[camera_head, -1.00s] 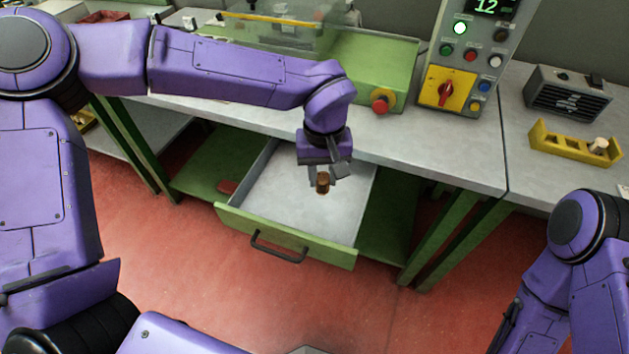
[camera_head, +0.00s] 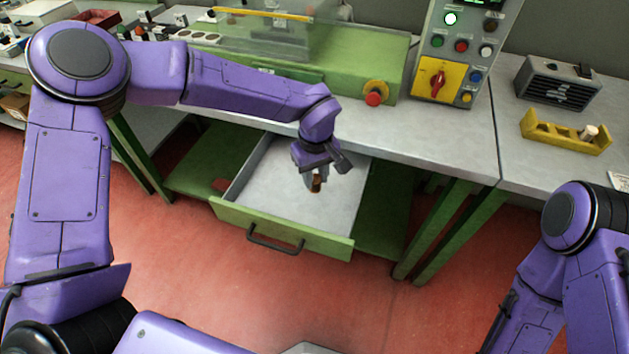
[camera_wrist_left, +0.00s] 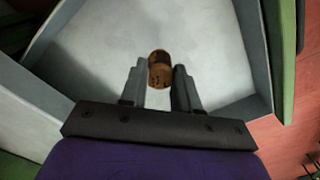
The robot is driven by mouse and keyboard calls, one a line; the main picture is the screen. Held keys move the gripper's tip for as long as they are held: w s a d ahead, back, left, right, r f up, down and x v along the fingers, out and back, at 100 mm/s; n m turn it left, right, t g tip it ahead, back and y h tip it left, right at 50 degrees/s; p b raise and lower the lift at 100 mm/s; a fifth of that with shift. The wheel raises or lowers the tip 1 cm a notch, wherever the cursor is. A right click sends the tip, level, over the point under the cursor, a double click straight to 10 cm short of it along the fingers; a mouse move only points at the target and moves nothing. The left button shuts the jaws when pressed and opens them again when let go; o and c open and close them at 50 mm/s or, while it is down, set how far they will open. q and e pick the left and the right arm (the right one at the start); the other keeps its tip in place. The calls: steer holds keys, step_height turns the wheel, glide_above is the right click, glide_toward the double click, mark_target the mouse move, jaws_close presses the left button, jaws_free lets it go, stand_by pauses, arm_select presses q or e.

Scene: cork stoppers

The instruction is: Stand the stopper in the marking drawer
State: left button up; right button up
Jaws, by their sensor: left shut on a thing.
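The stopper (camera_head: 316,182) is a small brown cork. My left gripper (camera_head: 313,178) is shut on it, inside the outline of the open drawer (camera_head: 285,205). In the left wrist view the stopper (camera_wrist_left: 160,70) sits between the two grey fingertips (camera_wrist_left: 159,78), over the drawer's pale floor (camera_wrist_left: 205,40). I cannot tell whether its lower end touches the floor. The drawer has a green front with a dark handle (camera_head: 275,240) and is otherwise bare where I see it. My right arm shows at the right edge, but its gripper is out of view.
The grey worktop (camera_head: 440,140) lies above the drawer. On it stand a control box (camera_head: 455,50), a red button (camera_head: 374,97), a yellow rack (camera_head: 562,137) with a pale stopper in it, and a dark speaker-like box (camera_head: 556,82). Green table legs (camera_head: 445,230) flank the drawer.

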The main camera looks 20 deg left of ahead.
mark_target(315, 177)
arm_select(q)
steer(key=shift+w+a+f, duration=0.1)
steer(key=shift+f, duration=1.6)
steer(key=o, duration=1)
steer(key=shift+f, duration=0.15)
step_height(315, 177, up, 12)
steer(key=shift+r, duration=0.2)
